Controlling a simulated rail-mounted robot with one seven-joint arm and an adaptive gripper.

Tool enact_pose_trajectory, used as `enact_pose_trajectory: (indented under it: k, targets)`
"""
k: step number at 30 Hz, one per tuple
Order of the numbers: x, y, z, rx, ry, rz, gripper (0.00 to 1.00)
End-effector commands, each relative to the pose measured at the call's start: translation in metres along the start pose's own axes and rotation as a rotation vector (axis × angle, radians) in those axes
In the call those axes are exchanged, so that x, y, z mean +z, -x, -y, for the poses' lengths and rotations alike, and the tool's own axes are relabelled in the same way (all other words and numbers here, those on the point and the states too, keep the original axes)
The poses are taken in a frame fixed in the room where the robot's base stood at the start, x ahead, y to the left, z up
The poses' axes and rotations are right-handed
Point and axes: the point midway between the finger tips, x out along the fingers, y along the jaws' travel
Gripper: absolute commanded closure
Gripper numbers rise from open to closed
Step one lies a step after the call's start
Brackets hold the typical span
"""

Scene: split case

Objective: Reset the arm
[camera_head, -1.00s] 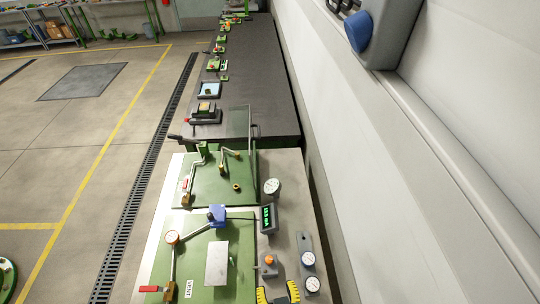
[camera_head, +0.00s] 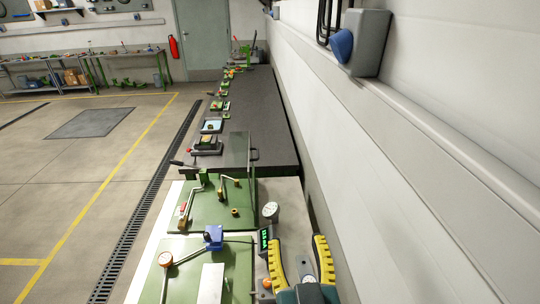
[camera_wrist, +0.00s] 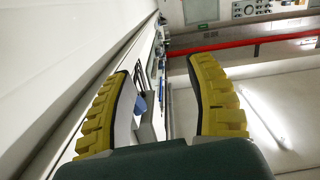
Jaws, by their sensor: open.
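My gripper (camera_head: 299,262) shows at the bottom right of the head view, above the right side of the green bench panels. Its two yellow ribbed fingers are spread apart with nothing between them. In the wrist view, the fingers of my gripper (camera_wrist: 165,105) stand wide apart and empty, facing the wall, a red pipe and the upper part of the room. My gripper touches nothing that I can see. It hides part of the bench's right side.
Below are green panels (camera_head: 215,208) with a gauge (camera_head: 270,209), a blue device (camera_head: 213,238) and a small display (camera_head: 264,240). A long dark table (camera_head: 250,120) runs away behind. The white wall (camera_head: 400,150) stands close on the right, with a grey wall box (camera_head: 367,42).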

Motion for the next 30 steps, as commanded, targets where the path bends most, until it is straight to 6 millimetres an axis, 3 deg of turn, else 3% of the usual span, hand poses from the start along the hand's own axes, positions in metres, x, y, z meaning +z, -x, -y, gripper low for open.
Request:
enact_pose_trajectory:
  k: [3,8,9,24,27,30]
  targets:
    - [-0.059,0.020,-0.013,0.044,-0.005,-0.191,0.45]
    - [-0.128,0.066,-0.025,0.089,-0.026,-0.407,0.45]
    - [-0.138,0.083,-0.027,0.099,-0.043,-0.455,0.45]
    - [-0.320,0.093,-0.041,0.093,-0.070,-0.444,0.45]
    - [-0.337,0.094,-0.043,0.092,-0.072,-0.443,0.45]
    - [-0.342,0.094,-0.043,0.092,-0.073,-0.442,0.45]
